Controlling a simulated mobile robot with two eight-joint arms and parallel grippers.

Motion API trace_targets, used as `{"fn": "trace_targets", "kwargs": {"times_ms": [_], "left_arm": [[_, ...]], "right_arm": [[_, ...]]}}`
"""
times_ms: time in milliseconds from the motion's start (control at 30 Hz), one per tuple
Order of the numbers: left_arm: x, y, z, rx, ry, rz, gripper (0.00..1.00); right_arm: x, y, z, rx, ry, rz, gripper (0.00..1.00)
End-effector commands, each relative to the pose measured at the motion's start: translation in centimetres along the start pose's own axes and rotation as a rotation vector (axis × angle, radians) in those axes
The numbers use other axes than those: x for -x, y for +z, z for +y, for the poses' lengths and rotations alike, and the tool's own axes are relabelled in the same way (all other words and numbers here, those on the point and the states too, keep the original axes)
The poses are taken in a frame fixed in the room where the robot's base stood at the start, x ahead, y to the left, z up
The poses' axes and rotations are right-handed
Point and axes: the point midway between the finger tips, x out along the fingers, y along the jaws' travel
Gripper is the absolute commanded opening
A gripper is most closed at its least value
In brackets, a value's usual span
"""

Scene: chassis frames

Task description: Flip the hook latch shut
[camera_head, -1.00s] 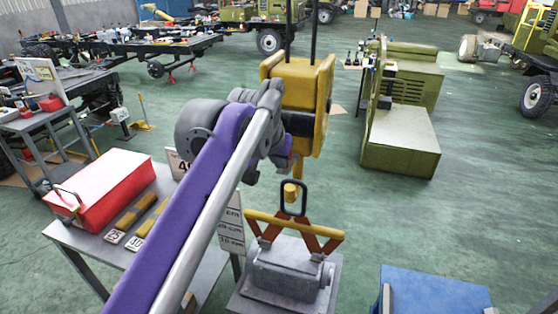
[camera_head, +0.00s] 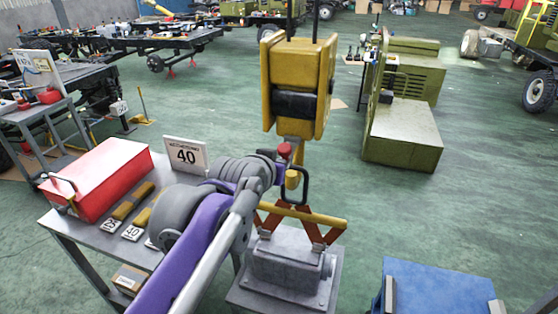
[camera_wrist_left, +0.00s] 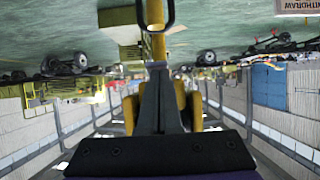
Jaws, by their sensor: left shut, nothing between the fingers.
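A yellow hook block (camera_head: 298,62) with a dark middle band hangs from two dark lines. Its yellow hook (camera_head: 292,179) shows below it, partly hidden by my left wrist. A small red part (camera_head: 285,150) shows beside the hook; I cannot tell if it is the latch, nor how the latch stands. A dark lifting ring (camera_head: 304,184) is close beside the hook. My left gripper (camera_wrist_left: 157,72) is shut and empty, pointing at the yellow hook in the left wrist view (camera_wrist_left: 157,45). I cannot tell whether it touches it. My right gripper is not in view.
Orange and yellow lifting tongs (camera_head: 300,217) stand on a grey metal block (camera_head: 285,262) below the hook. A grey table (camera_head: 85,235) at left holds a red box (camera_head: 98,178) and a "40" sign (camera_head: 185,155). A blue case (camera_head: 435,290) is at lower right.

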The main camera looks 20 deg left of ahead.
Motion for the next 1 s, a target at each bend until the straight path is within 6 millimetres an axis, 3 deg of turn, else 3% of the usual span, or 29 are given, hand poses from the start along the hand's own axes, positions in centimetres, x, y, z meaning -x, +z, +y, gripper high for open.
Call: {"fn": "trace_targets", "kwargs": {"times_ms": [33, 200, 367, 633, 1000], "left_arm": [[-0.4, 1.0, 0.0, 0.0, 0.0, 0.044, 0.0], [-1.4, 2.3, 0.0, 0.001, 0.001, 0.207, 0.0], [-2.4, 3.1, 0.0, 0.001, 0.002, 0.361, 0.0], [-5.0, 5.3, 0.0, 0.0, -0.001, 0.614, 0.0], [-8.5, 6.3, 0.0, 0.001, -0.001, 0.96, 0.0]], "right_arm": [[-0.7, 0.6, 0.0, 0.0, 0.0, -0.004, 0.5], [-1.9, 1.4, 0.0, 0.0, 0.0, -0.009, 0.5], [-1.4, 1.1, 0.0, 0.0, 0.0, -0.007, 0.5], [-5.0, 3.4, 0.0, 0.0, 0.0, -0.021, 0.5], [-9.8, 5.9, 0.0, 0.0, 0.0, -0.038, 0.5]]}}
